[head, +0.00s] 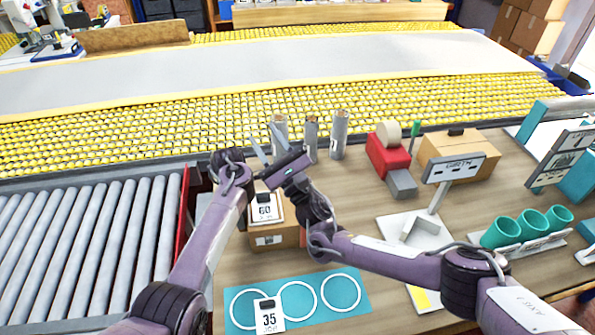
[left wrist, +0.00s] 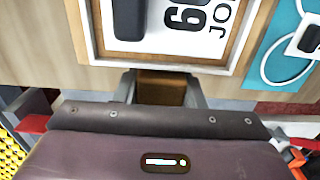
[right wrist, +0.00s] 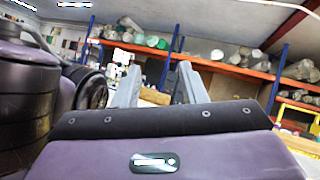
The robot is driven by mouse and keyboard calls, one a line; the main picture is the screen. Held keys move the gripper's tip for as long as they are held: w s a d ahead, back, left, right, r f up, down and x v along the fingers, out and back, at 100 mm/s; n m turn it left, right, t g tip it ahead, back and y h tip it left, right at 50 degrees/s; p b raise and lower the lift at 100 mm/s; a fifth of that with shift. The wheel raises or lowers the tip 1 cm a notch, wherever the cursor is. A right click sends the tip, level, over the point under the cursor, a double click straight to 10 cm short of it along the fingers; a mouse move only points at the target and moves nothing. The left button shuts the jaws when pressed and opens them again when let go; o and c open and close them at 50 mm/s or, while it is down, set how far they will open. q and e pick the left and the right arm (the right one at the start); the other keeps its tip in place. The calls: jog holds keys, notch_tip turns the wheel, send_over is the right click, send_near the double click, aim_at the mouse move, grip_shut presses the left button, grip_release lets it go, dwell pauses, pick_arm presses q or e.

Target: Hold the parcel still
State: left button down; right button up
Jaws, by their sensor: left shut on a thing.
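The parcel (head: 288,239) is a small cardboard box on the wooden table. A white card (head: 264,208) marked 60 lies on its top, and the card shows large in the left wrist view (left wrist: 175,45). My left gripper (left wrist: 160,90) points down at the parcel's left side. Its fingers are shut on a brown part there, which looks like part of the parcel. In the head view my left forearm hides these fingertips. My right gripper (head: 267,142) is raised above and behind the parcel, with its fingers apart and nothing between them.
A teal mat (head: 362,311) with white rings and a 35 card (head: 268,316) lies in front. Three grey tubes (head: 311,138) stand behind. A red tape dispenser (head: 383,160), a sign (head: 455,168) and teal cups (head: 500,233) are right. A roller conveyor (head: 95,235) is left.

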jog(key=w+a+r+n+g+y, duration=0.1)
jog(key=w+a+r+n+g, duration=0.1)
jog(key=w+r+n+g, duration=0.25)
jog(key=w+a+r+n+g+y, duration=0.1)
jog(key=w+a+r+n+g, duration=0.1)
jog(key=r+n+g, duration=0.35)
jog(key=d+f+n+g+h, duration=0.1)
jog(key=d+f+g+h, duration=0.25)
jog(key=f+h, duration=0.4)
jog(key=s+d+f+m+g+h, duration=0.2)
jog(key=s+d+f, duration=0.1)
jog(key=d, duration=0.3)
jog(key=s+d+f+m+g+h, duration=0.1)
jog(key=s+d+f+g+h, duration=0.15)
jog(key=d, duration=0.35)
jog(key=x, duration=1)
jog(key=shift+w+f, duration=0.1)
jog(key=shift+f, duration=0.25)
grip_shut()
